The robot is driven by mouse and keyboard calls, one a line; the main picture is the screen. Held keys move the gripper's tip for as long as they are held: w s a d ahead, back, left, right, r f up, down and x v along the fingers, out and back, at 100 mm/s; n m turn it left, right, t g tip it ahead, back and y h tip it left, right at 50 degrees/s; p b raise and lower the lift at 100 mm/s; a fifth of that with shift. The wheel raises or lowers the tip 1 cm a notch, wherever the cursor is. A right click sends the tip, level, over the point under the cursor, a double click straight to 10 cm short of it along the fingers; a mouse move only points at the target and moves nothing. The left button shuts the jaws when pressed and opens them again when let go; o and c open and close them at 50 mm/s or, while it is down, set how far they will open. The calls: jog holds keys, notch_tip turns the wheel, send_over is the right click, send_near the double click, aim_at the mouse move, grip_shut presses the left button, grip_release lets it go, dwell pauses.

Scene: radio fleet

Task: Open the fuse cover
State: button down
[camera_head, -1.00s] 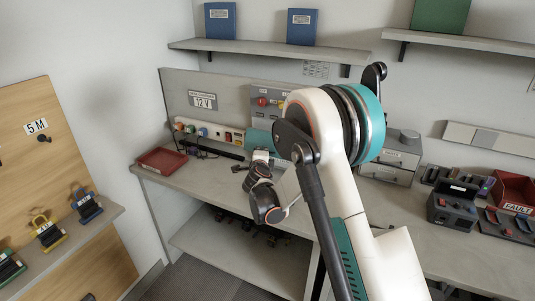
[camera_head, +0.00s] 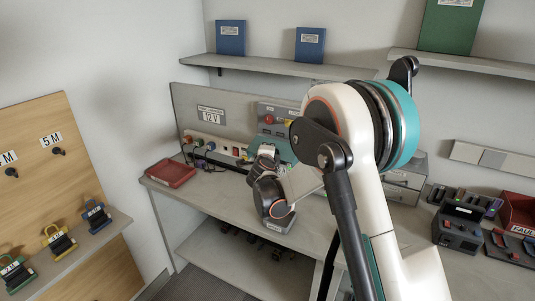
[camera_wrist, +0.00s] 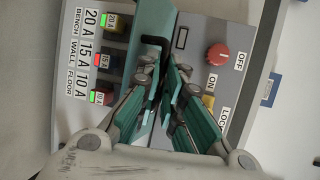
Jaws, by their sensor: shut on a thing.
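The fuse panel shows in the wrist view, with a column of fuses (camera_wrist: 103,60) labelled 20 A, 15 A and 10 A at left. A teal fuse cover (camera_wrist: 151,18) with a black handle (camera_wrist: 155,41) stands out from the panel beside the fuses, which are uncovered in this view. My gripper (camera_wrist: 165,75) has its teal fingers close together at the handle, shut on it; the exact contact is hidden. In the head view the grey panel (camera_head: 265,107) is at the bench back, with teal (camera_head: 284,149) below it. My arm hides most of the gripper there.
A red knob (camera_wrist: 218,55) and a yellow part (camera_wrist: 208,101) lie right of the cover. A red tray (camera_head: 171,173) sits at the bench's left end. Plugs and cables (camera_head: 205,155) run along the bench back. A black device (camera_head: 458,226) stands at right.

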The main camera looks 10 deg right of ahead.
jog(key=shift+w+d+r, duration=0.1)
jog(key=shift+w+r, duration=0.05)
jog(key=shift+r, duration=0.2)
dwell(0.3)
jog(key=c, duration=1.7)
grip_release()
jog(key=v, duration=1.2)
